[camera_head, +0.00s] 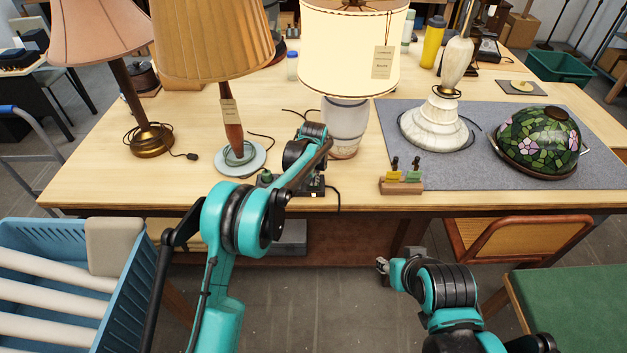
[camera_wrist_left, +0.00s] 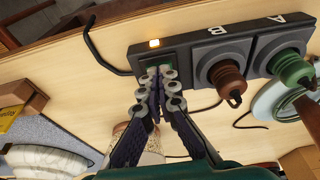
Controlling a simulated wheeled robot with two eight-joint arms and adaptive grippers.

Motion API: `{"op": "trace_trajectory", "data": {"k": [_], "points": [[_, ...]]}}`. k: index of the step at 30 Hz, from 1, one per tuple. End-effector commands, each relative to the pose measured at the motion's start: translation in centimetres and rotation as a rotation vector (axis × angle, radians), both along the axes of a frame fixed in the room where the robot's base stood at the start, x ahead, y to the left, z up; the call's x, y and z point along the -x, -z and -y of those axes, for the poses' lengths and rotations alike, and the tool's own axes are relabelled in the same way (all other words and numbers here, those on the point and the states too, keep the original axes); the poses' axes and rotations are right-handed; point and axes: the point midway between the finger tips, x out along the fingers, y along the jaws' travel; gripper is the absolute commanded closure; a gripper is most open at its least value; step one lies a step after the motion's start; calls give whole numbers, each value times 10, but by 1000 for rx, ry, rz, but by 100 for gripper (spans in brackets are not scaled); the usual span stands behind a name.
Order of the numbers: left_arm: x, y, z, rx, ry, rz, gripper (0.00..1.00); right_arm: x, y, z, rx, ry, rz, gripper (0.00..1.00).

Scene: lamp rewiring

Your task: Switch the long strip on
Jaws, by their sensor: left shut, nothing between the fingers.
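The dark power strip (camera_wrist_left: 215,50) lies on the bench. In the left wrist view it shows sockets marked B and A, with a brown plug (camera_wrist_left: 226,76) and a green plug (camera_wrist_left: 291,68) in them. In the head view my left arm hides part of the strip (camera_head: 318,189). My right gripper (camera_head: 383,265) hangs in front of the bench, away from the strip.
A lamp with a bright cream shade (camera_head: 350,45) stands behind the strip. A pleated-shade lamp (camera_head: 212,40) stands left of it. A small block with yellow and green pieces (camera_head: 402,186) sits to the right. A grey mat (camera_head: 605,165) holds a stained-glass shade (camera_head: 540,140).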

Motion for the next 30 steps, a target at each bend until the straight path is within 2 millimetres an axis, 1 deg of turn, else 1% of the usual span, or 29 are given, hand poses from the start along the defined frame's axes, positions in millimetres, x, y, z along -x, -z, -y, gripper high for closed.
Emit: {"op": "trace_trajectory", "data": {"k": [1, 4, 14, 17, 20, 24, 30], "points": [[0, -4, 0, 0, 0, 0, 100, 0, -3, 0, 0, 0, 0, 60], [0, -8, 0, 0, 0, 0, 100, 0, -4, 0, 0, 0, 0, 60], [0, -8, 0, 0, 0, 0, 100, 0, -4, 0, 0, 0, 0, 60], [1, -14, -1, 0, 0, 0, 100, 0, -8, 0, 0, 0, 0, 60], [2, -28, -4, 0, -1, 0, 100, 0, -16, 0, 0, 0, 0, 60], [7, -59, -10, 0, -2, 0, 100, 0, -31, 0, 0, 0, 0, 60], [30, -97, -9, 0, 0, 0, 100, 0, -37, 0, 0, 0, 0, 60]]}}
